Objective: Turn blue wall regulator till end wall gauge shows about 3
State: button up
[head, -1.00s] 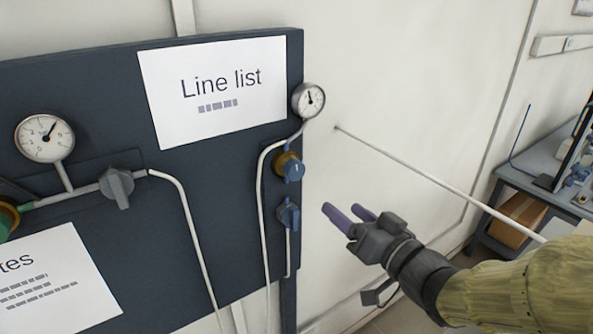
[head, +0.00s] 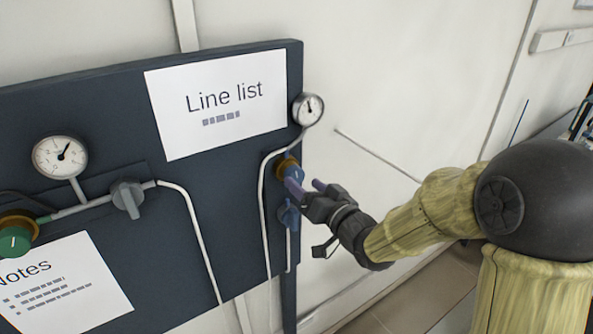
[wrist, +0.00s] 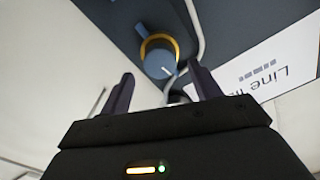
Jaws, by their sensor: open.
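The blue wall regulator with a brass collar (head: 284,163) sits at the right end of the dark board, partly covered by my fingers in the head view. In the wrist view its round blue knob (wrist: 160,63) faces me, with a pale mark. The end wall gauge (head: 308,109) is above it; its needle points roughly upward, but the digits are too small to read. My gripper (head: 304,186) is open, its fingertips close to the regulator. In the wrist view the gripper (wrist: 162,84) has the knob ahead, between the two finger lines. I cannot tell whether they touch.
A blue valve handle (head: 288,214) is just below the regulator. A white pipe (head: 264,210) runs down beside both. Further left are another gauge (head: 60,157), a grey valve (head: 128,198) and a green knob (head: 14,241).

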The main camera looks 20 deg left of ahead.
aim_at(298, 178)
jog(key=shift+p+x, duration=0.7)
jog(key=shift+x, duration=1.6)
jog(key=shift+c, duration=0.4)
jog(key=c, duration=0.9)
jog(key=shift+f+m+b, duration=0.1)
jog(key=shift+m+b, duration=0.3)
jog(key=shift+m, duration=0.9)
jog(key=o, duration=1)
jog(key=shift+s+d+b, duration=0.1)
jog(key=shift+s+b, duration=0.05)
jog(key=shift+b, duration=0.2)
